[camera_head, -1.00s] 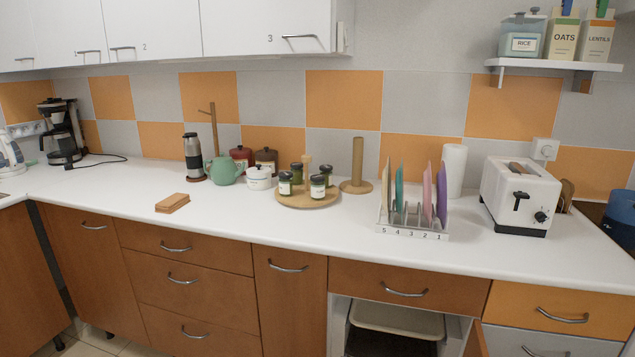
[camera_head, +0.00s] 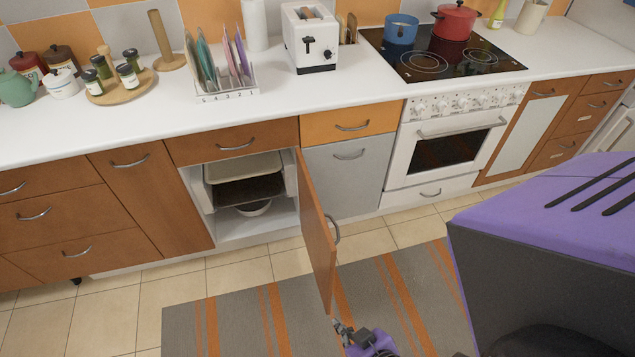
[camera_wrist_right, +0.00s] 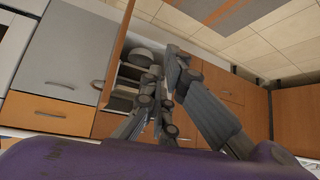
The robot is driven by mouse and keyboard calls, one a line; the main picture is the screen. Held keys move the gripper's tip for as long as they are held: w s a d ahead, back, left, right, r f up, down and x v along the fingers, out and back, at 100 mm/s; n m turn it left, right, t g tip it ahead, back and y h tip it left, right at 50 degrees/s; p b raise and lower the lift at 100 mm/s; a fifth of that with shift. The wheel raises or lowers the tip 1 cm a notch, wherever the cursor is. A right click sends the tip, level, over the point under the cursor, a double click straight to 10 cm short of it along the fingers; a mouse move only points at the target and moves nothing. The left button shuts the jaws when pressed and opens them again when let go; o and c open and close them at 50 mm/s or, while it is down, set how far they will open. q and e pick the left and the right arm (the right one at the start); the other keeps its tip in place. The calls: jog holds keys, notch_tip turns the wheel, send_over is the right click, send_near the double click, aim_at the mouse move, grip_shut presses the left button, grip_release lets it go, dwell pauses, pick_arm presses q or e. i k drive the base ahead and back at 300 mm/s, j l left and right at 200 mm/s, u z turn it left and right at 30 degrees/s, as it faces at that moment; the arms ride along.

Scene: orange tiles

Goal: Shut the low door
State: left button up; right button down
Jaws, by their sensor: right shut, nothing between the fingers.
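The low door (camera_head: 317,232) is a brown wooden panel standing wide open, swung out from the right side of a low cabinet (camera_head: 230,235). Its metal handle (camera_head: 335,229) is on its right-hand face. My right gripper (camera_head: 340,326) is low over the rug, by the door's lower free corner; whether it touches cannot be told. In the right wrist view the gripper (camera_wrist_right: 163,82) is shut and empty, with the open door (camera_wrist_right: 118,50) beyond it to the left. My left gripper is not in view.
Trays (camera_head: 250,188) and a bowl (camera_head: 254,208) sit inside the cabinet. A grey panel (camera_head: 346,173) and a white oven (camera_head: 450,145) stand right of it. A striped rug (camera_head: 240,325) covers the floor in front. The floor left of the door is clear.

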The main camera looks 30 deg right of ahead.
aim_at(320, 245)
jog(key=k+l, duration=0.1)
jog(key=l, duration=0.25)
jog(key=k+l, duration=0.15)
jog(key=l, duration=0.2)
jog(key=k+l, duration=0.1)
jog(key=l, duration=0.25)
jog(key=k+l, duration=0.15)
jog(key=l, duration=0.2)
jog(key=k+l, duration=0.1)
jog(key=l, duration=0.25)
